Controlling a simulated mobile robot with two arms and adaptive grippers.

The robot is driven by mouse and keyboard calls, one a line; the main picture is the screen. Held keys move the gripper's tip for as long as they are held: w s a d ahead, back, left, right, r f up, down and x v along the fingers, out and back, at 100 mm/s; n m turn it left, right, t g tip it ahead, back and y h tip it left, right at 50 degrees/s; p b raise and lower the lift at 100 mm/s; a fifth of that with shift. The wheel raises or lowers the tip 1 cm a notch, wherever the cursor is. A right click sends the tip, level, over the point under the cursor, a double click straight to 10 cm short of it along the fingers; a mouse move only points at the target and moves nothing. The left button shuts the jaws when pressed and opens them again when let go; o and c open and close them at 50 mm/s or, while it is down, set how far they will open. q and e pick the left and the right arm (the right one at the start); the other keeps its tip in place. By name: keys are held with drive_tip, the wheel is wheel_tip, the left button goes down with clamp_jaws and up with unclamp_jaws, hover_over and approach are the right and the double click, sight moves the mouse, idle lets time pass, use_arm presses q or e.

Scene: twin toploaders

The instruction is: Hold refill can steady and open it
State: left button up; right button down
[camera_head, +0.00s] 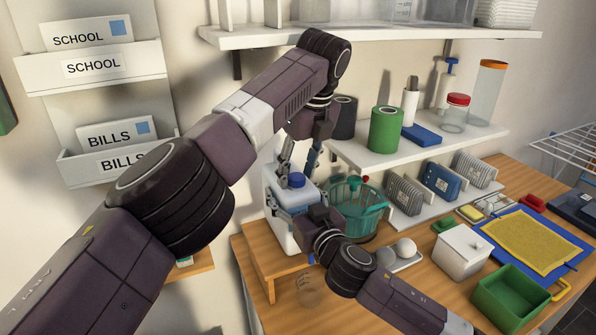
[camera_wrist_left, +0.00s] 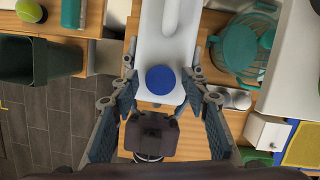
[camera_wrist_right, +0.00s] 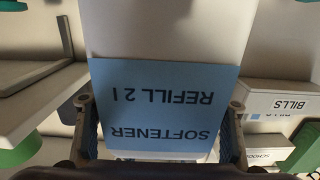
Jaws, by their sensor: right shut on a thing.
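The refill can (camera_head: 278,220) is a white jug with a blue screw cap (camera_head: 297,180), standing upright on a small wooden stand. Its blue label (camera_wrist_right: 165,108), reading "SOFTENER REFILL 2 l" upside down, fills the right wrist view. My right gripper (camera_head: 305,204) is shut on the can's body, with a finger on each side of the label (camera_wrist_right: 160,115). My left gripper (camera_head: 298,163) points down from above, open, its fingers apart on either side of the cap. In the left wrist view the cap (camera_wrist_left: 161,80) lies between the spread fingers (camera_wrist_left: 164,65), with visible gaps.
A teal basket (camera_head: 352,212) stands close to the can's right. A shelf with a green canister (camera_head: 385,130) is behind.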

drive_tip(key=shift+c, duration=1.9)
unclamp_jaws()
drive_tip(key=shift+s+a, duration=0.1)
drive_tip(key=shift+a, duration=0.05)
